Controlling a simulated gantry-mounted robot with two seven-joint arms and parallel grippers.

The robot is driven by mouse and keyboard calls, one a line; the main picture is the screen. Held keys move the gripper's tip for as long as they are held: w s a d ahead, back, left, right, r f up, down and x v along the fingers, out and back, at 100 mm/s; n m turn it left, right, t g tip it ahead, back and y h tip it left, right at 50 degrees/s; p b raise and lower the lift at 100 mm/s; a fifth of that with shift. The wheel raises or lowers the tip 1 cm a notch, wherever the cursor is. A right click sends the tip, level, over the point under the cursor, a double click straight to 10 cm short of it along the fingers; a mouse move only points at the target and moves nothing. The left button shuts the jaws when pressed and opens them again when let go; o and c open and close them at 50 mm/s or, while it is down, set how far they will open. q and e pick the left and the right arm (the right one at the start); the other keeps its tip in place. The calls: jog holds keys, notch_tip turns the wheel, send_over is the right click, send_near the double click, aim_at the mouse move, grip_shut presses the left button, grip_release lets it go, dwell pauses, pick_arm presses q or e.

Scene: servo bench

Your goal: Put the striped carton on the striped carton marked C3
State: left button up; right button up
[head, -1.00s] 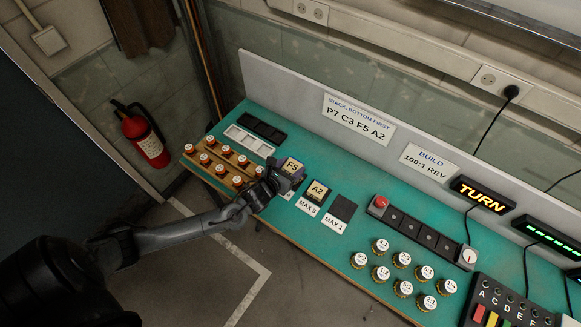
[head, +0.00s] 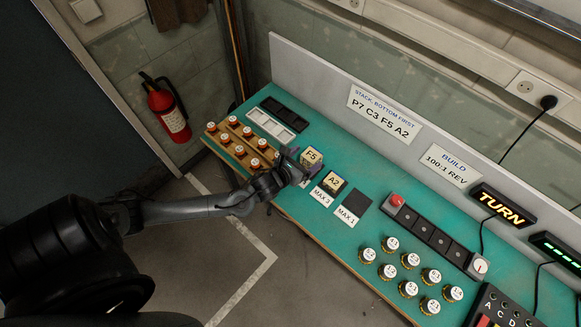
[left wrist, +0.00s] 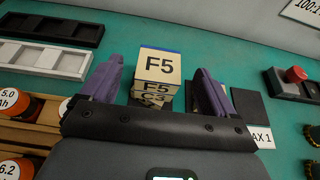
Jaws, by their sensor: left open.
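The striped carton F5 (left wrist: 158,66) tops a stack in the left wrist view, with blue on its upper edge. It also shows in the head view (head: 312,156). The striped carton C3 (left wrist: 152,97) is directly under it, mostly hidden by F5 and my gripper's body. Anything lower in the stack is hard to make out. My left gripper (left wrist: 160,64) is open, with one purple finger on each side of F5 and gaps between. In the head view my left gripper (head: 298,171) is at the near side of the stack. My right gripper is not seen.
Carton A2 (head: 334,181) stands to the right of the stack, behind the MAX 3 label. An empty dark pad (head: 359,201) lies beyond it. Orange-topped jars in a wooden rack (head: 226,152) and black and white trays (head: 271,124) are to the left. A wall panel (head: 300,60) runs behind.

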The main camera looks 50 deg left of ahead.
pick_arm(q)
jog(key=s+d+r+n+g, duration=0.2)
jog(key=s+n, duration=0.5)
jog(key=n, duration=0.4)
jog(key=s+d+r+n+g+h, duration=0.1)
jog(key=s+d+n+g, duration=0.3)
jog(key=s+n, duration=0.4)
jog(key=s+d+r+n+g, duration=0.3)
jog(key=s+d+n, duration=0.2)
jog(key=n, duration=0.8)
jog(key=shift+s+d+n+g+h, duration=0.2)
jog(key=shift+s+n+g+h, duration=0.15)
jog(key=shift+s, duration=0.95)
jog(key=shift+r+p, duration=0.1)
jog(key=shift+p, duration=0.2)
